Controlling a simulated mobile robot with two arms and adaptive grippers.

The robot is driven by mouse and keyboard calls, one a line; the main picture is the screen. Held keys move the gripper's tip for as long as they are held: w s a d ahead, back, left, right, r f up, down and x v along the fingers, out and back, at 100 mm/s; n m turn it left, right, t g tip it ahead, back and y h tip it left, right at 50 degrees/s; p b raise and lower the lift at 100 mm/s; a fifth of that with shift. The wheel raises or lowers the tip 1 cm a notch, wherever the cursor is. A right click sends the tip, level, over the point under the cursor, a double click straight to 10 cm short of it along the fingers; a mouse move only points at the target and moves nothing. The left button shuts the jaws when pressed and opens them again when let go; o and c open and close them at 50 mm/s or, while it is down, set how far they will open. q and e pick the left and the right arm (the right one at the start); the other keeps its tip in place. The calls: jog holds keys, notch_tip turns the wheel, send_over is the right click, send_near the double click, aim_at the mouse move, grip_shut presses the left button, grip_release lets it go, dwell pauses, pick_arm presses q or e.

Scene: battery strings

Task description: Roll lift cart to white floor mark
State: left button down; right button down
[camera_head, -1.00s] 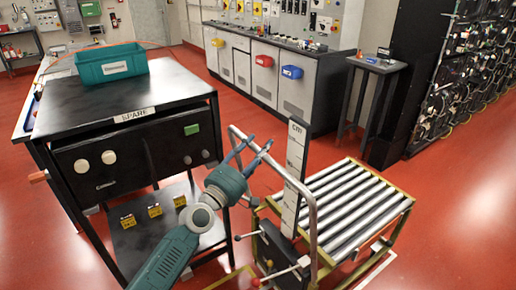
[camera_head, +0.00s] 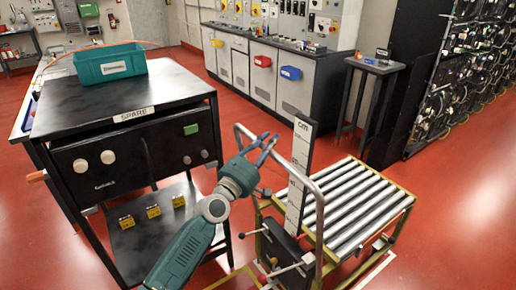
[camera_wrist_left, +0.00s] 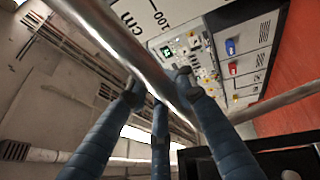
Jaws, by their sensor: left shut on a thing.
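The lift cart has a roller top (camera_head: 355,205), a bent metal push handle (camera_head: 318,215) and an upright cm scale (camera_head: 299,165). My left gripper (camera_head: 263,150) is shut on the upper bar of the handle. In the left wrist view the blue fingers (camera_wrist_left: 160,95) close around the shiny handle bar (camera_wrist_left: 115,42), with the cm scale (camera_wrist_left: 150,15) behind it. A white floor mark (camera_head: 378,270) shows as a line at the cart's near right side; the cart hides part of it. My right gripper is not in view.
A black SPARE bench (camera_head: 110,105) with a teal bin (camera_head: 110,65) stands close on the left. A small dark table (camera_head: 375,65) and a black rack (camera_head: 425,75) stand behind the cart. Red floor (camera_head: 460,210) is clear to the right. A yellow floor line (camera_head: 235,278) runs at front.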

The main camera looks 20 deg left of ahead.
pick_arm(q)
jog(key=shift+w+d+f+g, duration=0.15)
jog(key=shift+w+d+f, duration=0.25)
jog(key=shift+w+d, duration=0.15)
jog(key=shift+w+d+f+g, duration=0.15)
jog(key=shift+w+d+f, duration=0.3)
jog(key=shift+d, duration=0.15)
jog(key=c, duration=1.9)
grip_release()
jog(key=shift+s, duration=0.1)
jog(key=o, duration=0.5)
jog(key=shift+s+a+r, duration=0.2)
jog(key=shift+s+r, duration=0.05)
jog(key=shift+s, duration=0.1)
jog(key=shift+c, duration=0.2)
jog(key=shift+o, duration=0.2)
jog(key=shift+s+a+r, duration=0.2)
jog(key=shift+a, duration=0.05)
jog(key=v, duration=1.1)
jog(key=shift+s+a+f, duration=0.15)
jog(key=shift+s+f, duration=0.15)
jog(key=shift+s, duration=0.05)
